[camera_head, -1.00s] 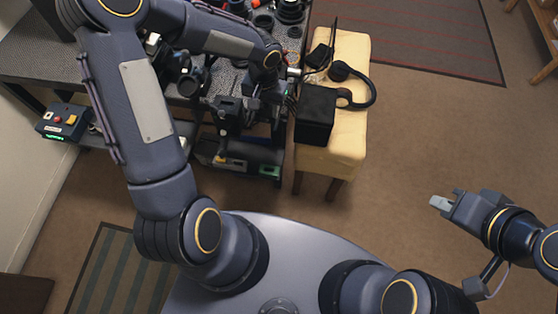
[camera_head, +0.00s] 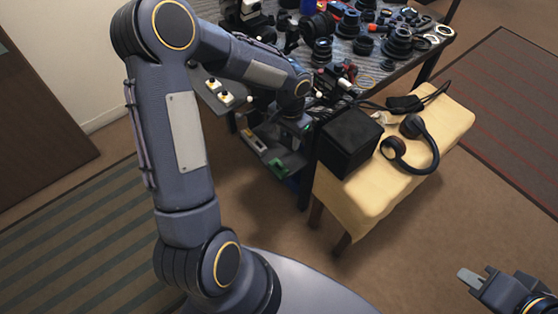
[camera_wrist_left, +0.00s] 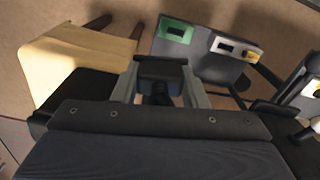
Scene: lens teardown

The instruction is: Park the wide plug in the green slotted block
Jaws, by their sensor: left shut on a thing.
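The green slotted block (camera_head: 278,168) sits on a low grey shelf below the workbench. It also shows in the left wrist view (camera_wrist_left: 175,32), top centre, with a dark slot in it. My left gripper (camera_wrist_left: 160,88) is shut on a dark part, which I take to be the wide plug (camera_wrist_left: 158,92); its shape is mostly hidden. In the head view the left gripper (camera_head: 296,125) hangs above the shelf, apart from the green block. My right gripper (camera_head: 470,278) is at the lower right over the floor, far from the bench; I cannot tell its opening.
A white slotted block (camera_wrist_left: 225,44) is beside the green one on the shelf. A black box (camera_head: 350,142) and headphones (camera_head: 412,145) are on a yellow-topped stool (camera_head: 370,195) to the right. The workbench (camera_head: 385,65) holds many lens parts. Floor in front is clear.

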